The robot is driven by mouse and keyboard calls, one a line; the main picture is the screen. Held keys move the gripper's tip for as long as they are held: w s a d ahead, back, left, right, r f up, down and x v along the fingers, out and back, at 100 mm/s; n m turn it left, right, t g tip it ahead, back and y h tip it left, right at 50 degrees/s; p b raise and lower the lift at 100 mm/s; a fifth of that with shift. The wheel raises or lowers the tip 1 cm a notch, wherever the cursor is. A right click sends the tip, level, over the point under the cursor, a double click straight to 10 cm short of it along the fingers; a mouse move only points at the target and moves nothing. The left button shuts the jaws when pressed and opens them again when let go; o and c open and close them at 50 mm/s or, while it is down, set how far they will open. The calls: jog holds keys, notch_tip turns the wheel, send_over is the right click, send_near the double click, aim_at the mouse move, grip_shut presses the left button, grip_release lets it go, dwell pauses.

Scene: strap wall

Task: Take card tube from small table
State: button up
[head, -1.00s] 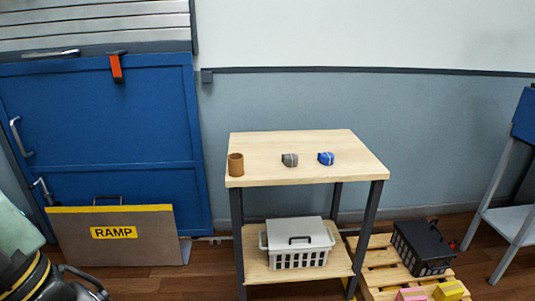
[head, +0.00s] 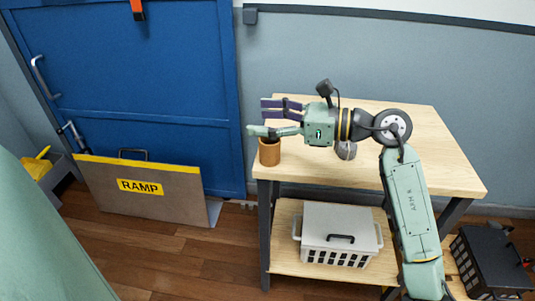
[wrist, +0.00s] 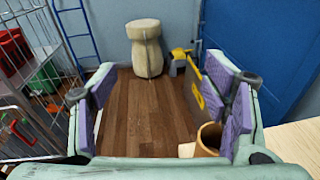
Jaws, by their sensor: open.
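The card tube (head: 269,153), a short brown open-topped cylinder, stands upright at the left front corner of the small table (head: 440,165). My gripper (head: 262,117) is open and empty, reaching left over that corner, and overlaps the tube's top rim in the head view. In the wrist view the tube (wrist: 208,140) shows at the lower right, close to the right finger's purple pad and off the middle of my gripper (wrist: 168,112). Whether a finger touches it, I cannot tell.
A grey strap roll (head: 346,151) sits on the table, partly behind my arm. A lidded basket (head: 340,234) is on the lower shelf. A ramp board (head: 140,190) leans by the blue door (head: 130,85). A dark crate (head: 490,262) stands at the lower right.

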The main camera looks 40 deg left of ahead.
aim_at(279, 142)
jog(key=w+d+f+m+t+h, duration=0.1)
jog(key=w+d+f+t+h, duration=0.1)
jog(key=w+d+f+t, duration=0.4)
jog(key=a+f, duration=0.1)
jog(key=w+a+f+g+p, duration=0.1)
jog(key=a, duration=0.1)
jog(key=a+f+g, duration=0.1)
jog(key=a, duration=0.1)
jog(key=shift+w+f, duration=0.2)
jog(key=p+x, duration=0.3)
jog(key=x, duration=0.1)
jog(key=shift+s+a+f, duration=0.1)
jog(key=shift+a+f, duration=0.05)
jog(key=shift+a, duration=0.2)
jog(key=shift+a+f, duration=0.3)
jog(key=shift+a, duration=0.05)
jog(key=shift+c, duration=0.6)
jog(key=c, duration=0.9)
